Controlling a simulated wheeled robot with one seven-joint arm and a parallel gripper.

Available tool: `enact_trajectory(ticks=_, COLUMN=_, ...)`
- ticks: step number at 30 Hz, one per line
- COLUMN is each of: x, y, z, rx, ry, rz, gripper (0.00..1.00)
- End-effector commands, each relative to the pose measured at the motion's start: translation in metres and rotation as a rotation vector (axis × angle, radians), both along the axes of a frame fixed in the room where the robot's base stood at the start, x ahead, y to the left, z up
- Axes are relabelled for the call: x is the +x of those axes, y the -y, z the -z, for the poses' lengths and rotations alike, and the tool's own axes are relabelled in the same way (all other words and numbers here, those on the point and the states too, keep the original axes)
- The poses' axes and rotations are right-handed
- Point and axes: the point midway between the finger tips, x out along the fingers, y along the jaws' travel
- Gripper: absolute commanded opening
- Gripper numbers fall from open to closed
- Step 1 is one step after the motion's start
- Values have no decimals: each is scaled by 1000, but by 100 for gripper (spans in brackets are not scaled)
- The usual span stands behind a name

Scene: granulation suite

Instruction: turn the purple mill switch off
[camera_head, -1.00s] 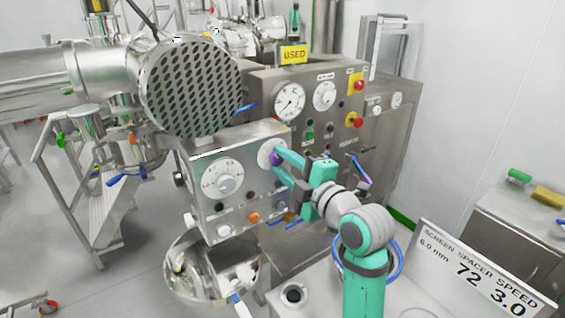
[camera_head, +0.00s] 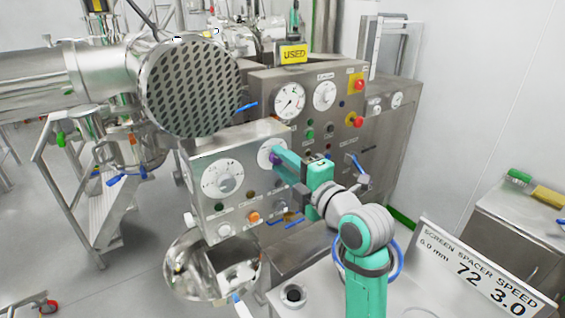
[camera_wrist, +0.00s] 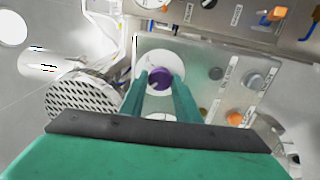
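The purple mill switch (camera_wrist: 160,78) is a round knob on a white dial plate (camera_wrist: 176,60), on the front of the grey control box (camera_head: 235,207). In the head view only a little purple (camera_head: 274,157) shows beside my fingertips. My gripper (camera_wrist: 160,82) has its two green fingers on either side of the knob, with the knob between their tips. The fingers stand apart by about the knob's width; I cannot tell whether both touch it. In the head view my gripper (camera_head: 276,157) reaches the dial from the right. The knob's pointer direction is not clear.
A second white dial (camera_head: 222,181) sits left on the same box, with an orange button (camera_head: 253,217) below. A larger panel with gauges (camera_head: 290,102) and red buttons (camera_head: 356,121) stands behind. A perforated steel drum (camera_head: 190,88) is at upper left. A steel bowl (camera_head: 175,285) sits below.

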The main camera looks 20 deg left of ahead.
Motion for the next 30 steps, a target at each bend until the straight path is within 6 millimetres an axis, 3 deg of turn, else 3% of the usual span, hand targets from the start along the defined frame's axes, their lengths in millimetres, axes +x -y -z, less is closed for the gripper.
enact_trajectory(ticks=1, x=0, y=0, z=2, rx=-3, ry=-3, rz=-1, gripper=39)
enact_trajectory(ticks=3, x=0, y=0, z=1, rx=-2, ry=-3, rz=-1, gripper=48)
enact_trajectory(ticks=14, x=-3, y=4, z=0, rx=0, ry=-1, rz=0, gripper=48)
enact_trajectory(ticks=30, x=-56, y=73, z=1, rx=0, ry=-1, rz=2, gripper=48)
